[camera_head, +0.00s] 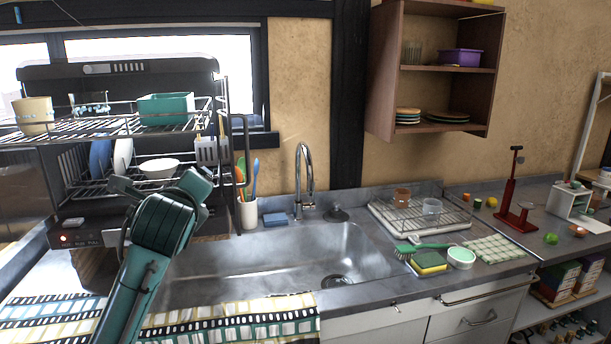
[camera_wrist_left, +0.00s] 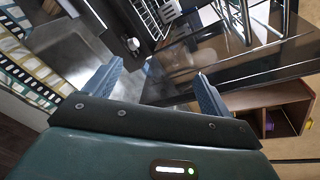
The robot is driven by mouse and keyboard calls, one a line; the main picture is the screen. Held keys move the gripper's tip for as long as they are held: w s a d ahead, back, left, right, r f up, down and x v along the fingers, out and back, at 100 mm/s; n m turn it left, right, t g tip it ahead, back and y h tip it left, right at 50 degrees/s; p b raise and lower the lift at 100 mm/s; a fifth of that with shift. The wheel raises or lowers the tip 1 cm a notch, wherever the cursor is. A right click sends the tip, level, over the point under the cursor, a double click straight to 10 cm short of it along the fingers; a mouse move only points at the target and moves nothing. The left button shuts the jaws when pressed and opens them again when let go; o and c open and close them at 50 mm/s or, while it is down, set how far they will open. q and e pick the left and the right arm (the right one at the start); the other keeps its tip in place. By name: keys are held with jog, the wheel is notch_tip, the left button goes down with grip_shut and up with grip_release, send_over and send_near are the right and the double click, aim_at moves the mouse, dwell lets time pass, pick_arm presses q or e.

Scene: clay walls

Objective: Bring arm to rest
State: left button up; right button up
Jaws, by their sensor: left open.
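My left arm (camera_head: 148,262) is teal and black and rises from the bottom left of the head view. Its gripper (camera_head: 163,184) is raised in front of the dish rack, at the left end of the sink. In the left wrist view the two blue-grey fingers of the gripper (camera_wrist_left: 156,84) stand well apart with nothing between them. The gripper is open and empty. Whether it touches the rack cannot be told from the head view. My right arm and gripper are not in view.
The two-tier dish rack (camera_head: 75,128) holds bowls and plates close behind the gripper. The steel sink (camera_head: 250,258) and tall faucet (camera_head: 304,178) lie to its right. A striped towel (camera_head: 235,320) covers the front edge. A wall shelf (camera_head: 480,100) hangs at the upper right.

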pick_arm(q)
jog(key=s+d+f+n+g+h, duration=0.1)
jog(key=s+d+f+n+h, duration=0.2)
jog(key=f, duration=0.6)
jog(key=s+f+n+g+p, duration=0.1)
jog(key=s+f+n, duration=0.25)
jog(key=f, duration=0.65)
jog(key=s+d+f+n+g+h, duration=0.1)
jog(key=s+d+f+n+h, duration=0.2)
jog(key=f, duration=0.6)
jog(key=s+f+n, duration=0.5)
jog(key=s, duration=0.5)
jog(key=s+f+n+g+h, duration=0.1)
jog(key=s+f+n, duration=0.5)
jog(key=s, duration=0.4)
jog(key=shift+s+d+f+p, duration=0.3)
jog(key=shift+s+d+p, duration=0.1)
jog(key=shift+d, duration=0.05)
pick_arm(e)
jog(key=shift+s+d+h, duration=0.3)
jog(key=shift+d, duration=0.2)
pick_arm(q)
jog(key=shift+n, duration=0.25)
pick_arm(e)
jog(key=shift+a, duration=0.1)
